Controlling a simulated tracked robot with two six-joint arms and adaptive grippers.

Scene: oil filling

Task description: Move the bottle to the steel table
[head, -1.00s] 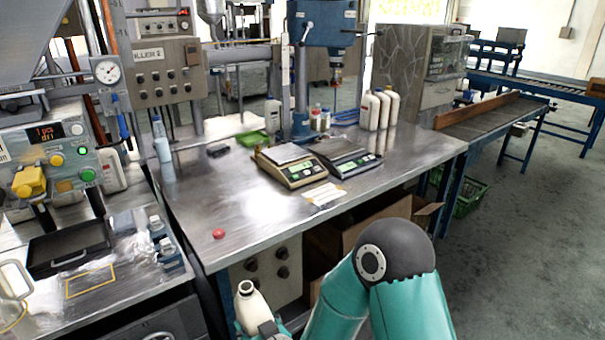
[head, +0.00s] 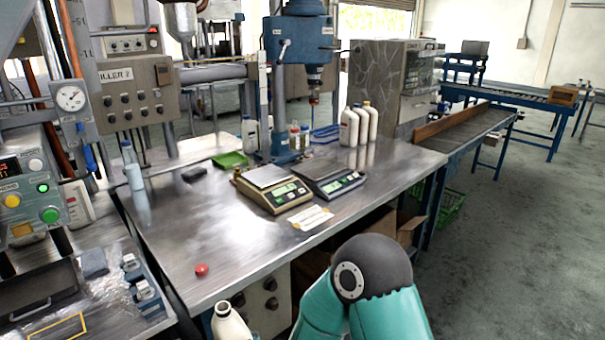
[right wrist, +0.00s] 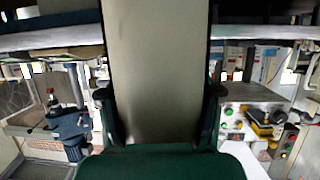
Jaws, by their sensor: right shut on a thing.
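A white, open-necked bottle (head: 230,324) shows at the bottom edge of the head view, in front of and lower than the near edge of the steel table (head: 235,250); its lower part is cut off. In the right wrist view, my right gripper (right wrist: 159,97) has one dark finger on each side of the bottle's pale body (right wrist: 158,60) and is shut on it. My teal right arm reaches in from below in the head view. My left gripper is not in view.
Two scales (head: 271,188) (head: 330,181) stand mid-table, with several white bottles (head: 360,123) behind. A blue drill press (head: 298,50) and green tray (head: 229,159) are at the back. A red button (head: 201,269) is near the front-left edge.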

